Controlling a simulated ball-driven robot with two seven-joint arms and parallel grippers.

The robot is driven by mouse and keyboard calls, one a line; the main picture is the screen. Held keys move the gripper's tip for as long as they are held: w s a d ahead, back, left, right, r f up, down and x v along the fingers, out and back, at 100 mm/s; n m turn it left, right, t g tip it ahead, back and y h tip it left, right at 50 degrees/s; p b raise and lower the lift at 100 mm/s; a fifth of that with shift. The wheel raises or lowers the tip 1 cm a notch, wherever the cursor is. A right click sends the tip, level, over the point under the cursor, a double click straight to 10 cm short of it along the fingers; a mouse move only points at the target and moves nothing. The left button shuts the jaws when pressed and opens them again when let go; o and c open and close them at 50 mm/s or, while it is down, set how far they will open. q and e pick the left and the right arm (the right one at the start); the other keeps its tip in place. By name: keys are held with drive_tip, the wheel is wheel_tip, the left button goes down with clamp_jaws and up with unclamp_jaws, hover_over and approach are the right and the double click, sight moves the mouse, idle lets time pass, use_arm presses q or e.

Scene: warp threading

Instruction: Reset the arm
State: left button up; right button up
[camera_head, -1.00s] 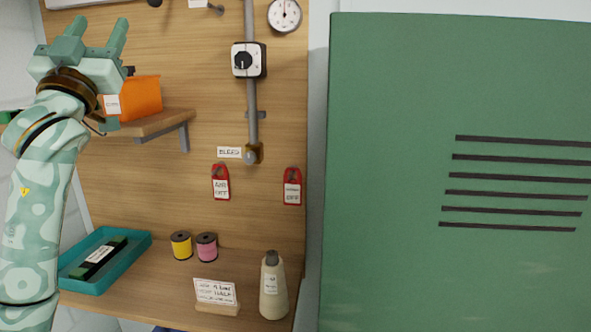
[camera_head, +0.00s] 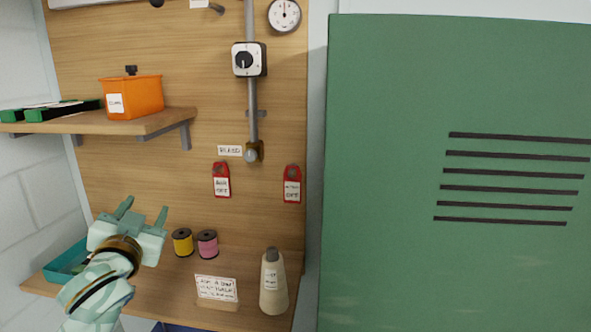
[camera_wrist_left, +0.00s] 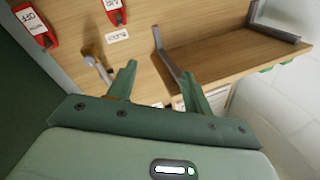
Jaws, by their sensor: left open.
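My left gripper (camera_head: 143,215) is open, with its two green fingers apart and nothing between them. In the head view it is low at the left, in front of the wooden board and left of the thread spools. It covers much of the teal tray (camera_head: 60,263) on the bench. In the left wrist view the open fingers (camera_wrist_left: 160,85) point toward the board, with the shelf bracket beyond them. My right gripper is not in view.
A shelf (camera_head: 160,121) holds an orange box (camera_head: 134,97). Yellow (camera_head: 182,242) and pink (camera_head: 207,244) spools, a sign (camera_head: 216,289) and a bottle (camera_head: 273,284) stand on the bench. Red tags (camera_head: 221,180) hang above. A green cabinet (camera_head: 400,100) fills the right.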

use_arm(q)
drive_tip(key=s+f+m+g, duration=0.1)
drive_tip(key=s+f+g, duration=0.2)
drive_tip(key=s+f, duration=0.5)
drive_tip(key=s+f+m+g, duration=0.1)
drive_tip(key=s+f+g, duration=0.25)
drive_tip(key=f, duration=0.75)
drive_tip(key=s+a+f+m+g+y, duration=0.1)
drive_tip(key=s+f+g, duration=0.3)
drive_tip(key=s, duration=0.5)
drive_tip(key=s+a+f+m+g+y, duration=0.1)
drive_tip(key=s+f+g, duration=0.1)
drive_tip(key=s+f, duration=0.6)
drive_tip(key=s+d+f+g+h+b, duration=0.1)
drive_tip(key=s+d+f+b, duration=0.15)
drive_tip(key=f, duration=0.95)
drive_tip(key=s+d+f+g+h+b, duration=0.1)
drive_tip(key=s+f+b, duration=0.15)
drive_tip(key=f, duration=0.95)
drive_tip(key=s+d+f+g+h+b, duration=0.1)
drive_tip(key=d+f+b, duration=0.15)
drive_tip(key=f, duration=0.85)
drive_tip(key=s+f+n+g+h+b, duration=0.1)
drive_tip(key=s+f+b, duration=0.4)
drive_tip(key=s+f, duration=1.4)
drive_tip(key=a+n+g, duration=0.1)
drive_tip(key=n, duration=0.1)
drive_tip(key=shift+f+n+g+h+b, duration=0.2)
drive_tip(key=shift+n+g+h+b, duration=0.1)
drive_tip(key=shift+g+b, duration=0.1)
